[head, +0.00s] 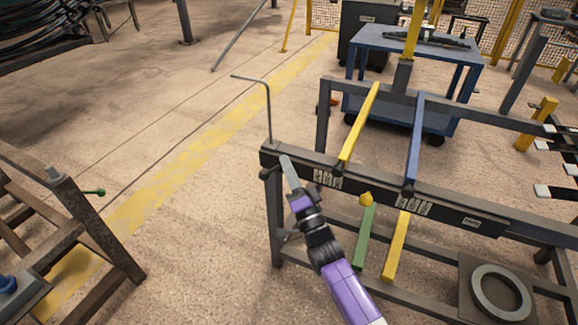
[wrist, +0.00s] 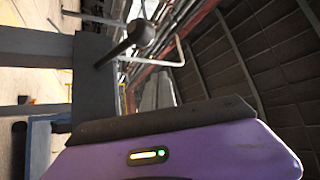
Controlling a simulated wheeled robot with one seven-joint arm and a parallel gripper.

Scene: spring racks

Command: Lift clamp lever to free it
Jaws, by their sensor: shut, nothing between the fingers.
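A dark clamp lever with a rounded knob (wrist: 140,32) sticks out from the rack's end post in the wrist view. In the head view a small dark knob (head: 267,174) shows at the left end of the rack's front rail; it looks like the same lever. My gripper (head: 285,162) is shut and empty, its pale grey tip just right of that knob, by the front rail. In the wrist view the grey fingers (wrist: 158,92) point up just below the knob, apart from it in the picture. Whether they touch the lever is unclear.
The rack's front rail (head: 455,214) carries yellow (head: 360,122) and blue (head: 415,140) bars. A thin bent rod (head: 268,110) rises at its left end. A blue cart (head: 440,58) stands behind, a brown frame (head: 95,225) at left. Floor between frame and rack is clear.

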